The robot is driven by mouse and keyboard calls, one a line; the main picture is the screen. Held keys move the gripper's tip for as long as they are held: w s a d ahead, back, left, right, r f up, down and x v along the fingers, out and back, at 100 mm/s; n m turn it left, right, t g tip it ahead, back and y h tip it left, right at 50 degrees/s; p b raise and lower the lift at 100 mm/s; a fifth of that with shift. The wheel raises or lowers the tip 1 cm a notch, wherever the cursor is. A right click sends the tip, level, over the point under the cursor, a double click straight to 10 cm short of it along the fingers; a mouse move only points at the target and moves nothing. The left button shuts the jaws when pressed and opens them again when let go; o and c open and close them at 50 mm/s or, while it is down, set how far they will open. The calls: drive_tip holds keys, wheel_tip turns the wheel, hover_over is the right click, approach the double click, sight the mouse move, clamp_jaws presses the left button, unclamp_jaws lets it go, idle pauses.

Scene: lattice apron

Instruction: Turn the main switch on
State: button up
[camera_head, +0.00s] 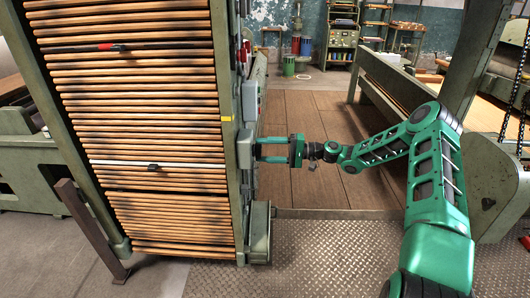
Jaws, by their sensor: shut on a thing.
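A grey-green switch box (244,150), which I take to be the main switch, is fixed to the narrow right side of the tall frame. My green gripper (259,150) reaches in from the right, level with the box. Its two fingers point left, one above the other, and their tips meet the box's right side. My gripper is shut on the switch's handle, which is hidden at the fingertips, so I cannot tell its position.
The tall green frame (229,190) with rows of wooden rods (150,115) fills the left. Another grey box (250,100) sits just above the switch box. A long bench (385,85) stands at the right. Plank floor (295,115) and metal plate (320,250) are clear.

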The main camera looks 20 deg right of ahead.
drive_tip(key=shift+f, duration=0.15)
drive_tip(key=o, duration=1)
drive_tip(key=shift+o, duration=0.2)
drive_tip(key=v, duration=1)
drive_tip(key=shift+d, duration=0.4)
